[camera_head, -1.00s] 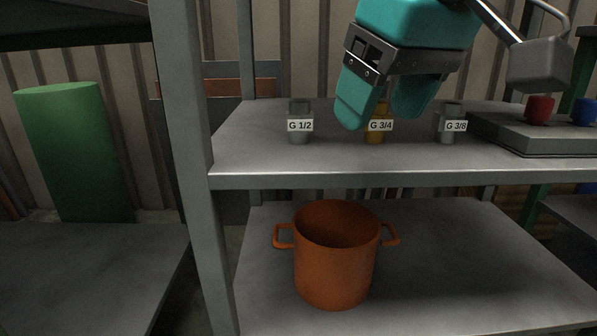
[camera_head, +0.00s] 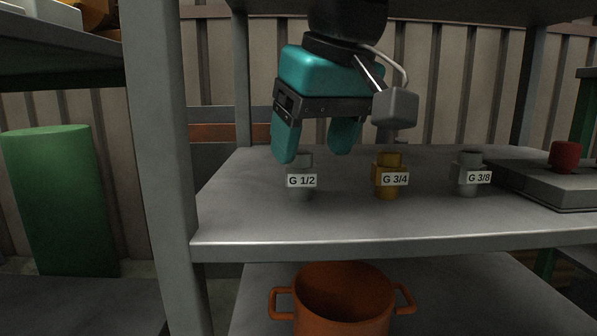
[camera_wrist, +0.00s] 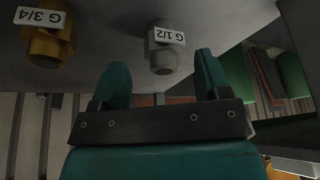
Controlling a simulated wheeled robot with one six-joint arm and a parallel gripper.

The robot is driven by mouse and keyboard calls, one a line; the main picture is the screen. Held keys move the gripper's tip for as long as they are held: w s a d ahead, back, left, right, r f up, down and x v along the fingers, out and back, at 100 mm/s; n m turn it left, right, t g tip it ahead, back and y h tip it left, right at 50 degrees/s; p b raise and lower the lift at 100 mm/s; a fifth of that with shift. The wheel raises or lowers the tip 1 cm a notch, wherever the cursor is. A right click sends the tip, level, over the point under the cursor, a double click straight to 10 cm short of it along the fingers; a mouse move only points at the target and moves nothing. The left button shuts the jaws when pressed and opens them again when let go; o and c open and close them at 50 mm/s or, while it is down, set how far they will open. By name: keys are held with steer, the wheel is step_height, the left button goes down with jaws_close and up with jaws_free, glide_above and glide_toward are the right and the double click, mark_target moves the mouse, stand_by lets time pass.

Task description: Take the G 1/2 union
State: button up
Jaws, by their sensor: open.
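The G 1/2 union (camera_head: 301,190) is a grey metal fitting with a white "G 1/2" label, upright on the upper shelf at the left of a row. My gripper (camera_head: 314,152) is open and empty, pointing down just above and around the top of this union in the head view; whether it touches cannot be told. In the wrist view the union (camera_wrist: 162,58) appears ahead of the gap between the two teal fingers (camera_wrist: 162,88), apart from both. The union's upper part shows between the fingers in the head view.
The brass G 3/4 union (camera_head: 387,187) stands right of it, then the grey G 3/8 union (camera_head: 467,184). A grey platform (camera_head: 550,183) with a red part (camera_head: 564,156) is at far right. A shelf post (camera_head: 160,150) rises at left. An orange pot (camera_head: 343,300) is below.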

mark_target(308, 168)
steer(key=b+x, duration=0.3)
steer(key=x, duration=0.1)
steer(key=shift+s+f+b, duration=0.15)
steer(key=shift+f+b, duration=0.2)
steer(key=shift+w+a+f, duration=0.2)
steer(key=shift+a, duration=0.05)
steer(key=shift+r, duration=0.1)
steer(key=shift+d, duration=0.1)
steer(key=c, duration=1)
steer(key=shift+c, duration=0.6)
steer(key=shift+r, duration=0.1)
